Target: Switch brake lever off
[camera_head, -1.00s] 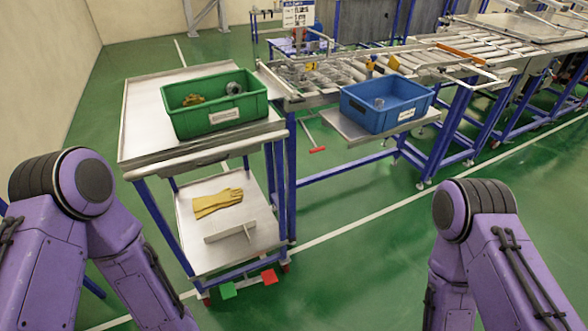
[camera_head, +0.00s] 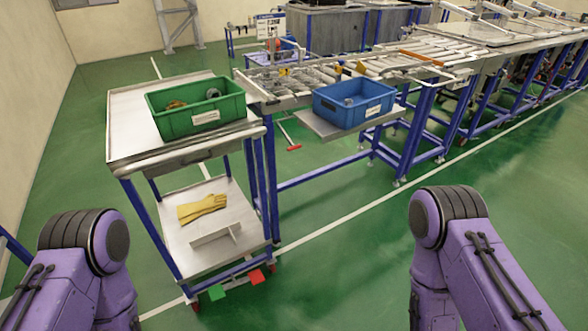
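The cart (camera_head: 130,125) stands left of centre in the head view, with a metal top and a lower shelf on blue legs. At the foot of its near side are two small flat tabs, a green one (camera_head: 216,292) on the left and a red one (camera_head: 256,276) on the right. They look like brake levers; I cannot tell which position they are in. My purple arms show at the lower left and lower right, both apart from the cart. Neither gripper is in view.
A green bin (camera_head: 195,126) with parts stands on the cart top. Yellow gloves (camera_head: 203,207) lie on the lower shelf. A blue bin (camera_head: 338,115) stands on a ledge by the roller conveyor (camera_head: 405,66). Green floor in front of the conveyor (camera_head: 340,255) is clear.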

